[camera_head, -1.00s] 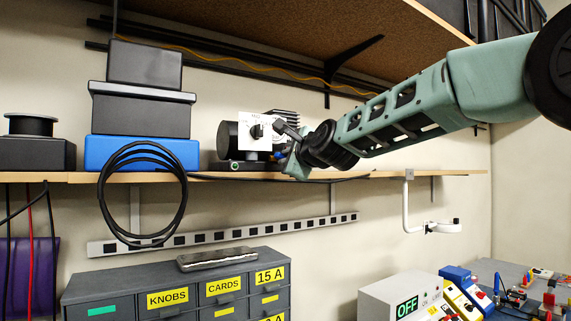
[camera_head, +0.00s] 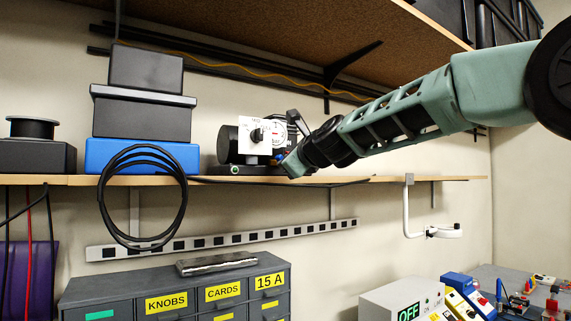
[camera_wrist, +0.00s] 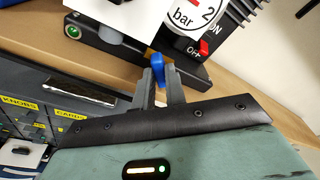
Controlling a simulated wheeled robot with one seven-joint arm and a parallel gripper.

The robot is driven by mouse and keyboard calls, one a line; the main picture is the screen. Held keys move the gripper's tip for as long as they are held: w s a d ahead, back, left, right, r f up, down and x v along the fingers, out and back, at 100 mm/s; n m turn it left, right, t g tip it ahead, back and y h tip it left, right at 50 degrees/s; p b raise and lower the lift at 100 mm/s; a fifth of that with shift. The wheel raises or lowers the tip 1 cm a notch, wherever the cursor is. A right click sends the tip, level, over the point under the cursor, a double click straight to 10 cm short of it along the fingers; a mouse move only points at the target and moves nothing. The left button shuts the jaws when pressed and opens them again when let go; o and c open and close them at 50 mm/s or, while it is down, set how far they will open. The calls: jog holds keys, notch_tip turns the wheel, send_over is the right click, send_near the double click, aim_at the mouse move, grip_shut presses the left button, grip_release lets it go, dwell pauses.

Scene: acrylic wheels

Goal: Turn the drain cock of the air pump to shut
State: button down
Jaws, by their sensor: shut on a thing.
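The air pump (camera_head: 229,143) stands on the wooden shelf, with a black body, a white panel with a dark knob, and a round gauge. In the wrist view the gauge (camera_wrist: 197,12) is marked "bar", above a red switch labelled "Off". The drain cock's blue lever (camera_wrist: 158,68) sits low at the pump's front, between the fingers of my gripper (camera_wrist: 160,84). My gripper is shut on this lever, which stands roughly upright in the wrist view. In the head view my gripper (camera_head: 287,164) is at the pump's lower right, and hides most of the cock.
The shelf (camera_head: 400,179) is clear to the right of the pump. A black cable coil (camera_head: 103,205) hangs left of it. Black and blue boxes (camera_head: 142,155) stand further left. Labelled drawers (camera_head: 130,305) and a box reading "OFF" (camera_head: 385,298) are below.

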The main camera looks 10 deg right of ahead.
jog(key=m, duration=0.3)
jog(key=shift+m+g+y, duration=0.3)
jog(key=shift+m+y, duration=0.1)
jog(key=m, duration=0.3)
jog(key=shift+d+m+y, duration=0.15)
jog(key=shift+m+y, duration=0.15)
jog(key=shift+y, duration=0.1)
jog(key=c, duration=1.3)
grip_release()
jog(key=shift+f+b+v, duration=0.2)
jog(key=shift+b+v, duration=0.25)
jog(key=shift+v, duration=1.3)
jog(key=shift+f+b+v, duration=0.25)
jog(key=shift+b+v, duration=0.15)
jog(key=shift+v, duration=1.3)
